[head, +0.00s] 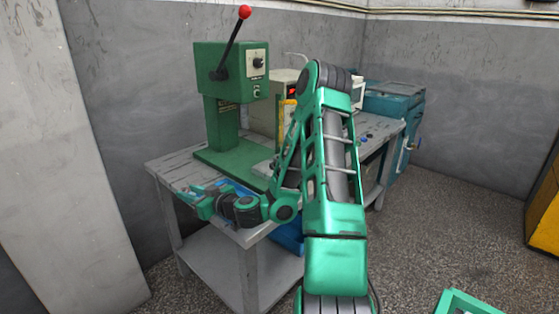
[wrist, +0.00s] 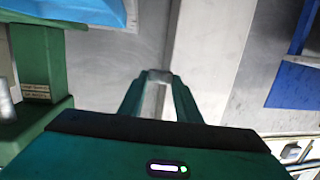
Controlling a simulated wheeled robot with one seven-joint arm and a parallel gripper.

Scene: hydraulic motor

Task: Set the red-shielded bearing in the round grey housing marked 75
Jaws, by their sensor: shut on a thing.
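My gripper (head: 190,198) reaches out past the near left edge of the grey table, left of the green press's base. In the wrist view its two green fingers (wrist: 158,76) come together on a small grey thing at their tips. Its shape is too small to make out, and no red shows on it, so I cannot tell whether it is the red-shielded bearing. I cannot make out the round grey housing marked 75 in either view; my arm covers part of the tabletop.
A green press (head: 230,100) with a red-knobbed lever stands on the grey table (head: 175,170). A beige device (head: 265,112) and a teal cabinet (head: 392,105) are behind my arm. A blue item (head: 238,187) lies partly hidden on the table.

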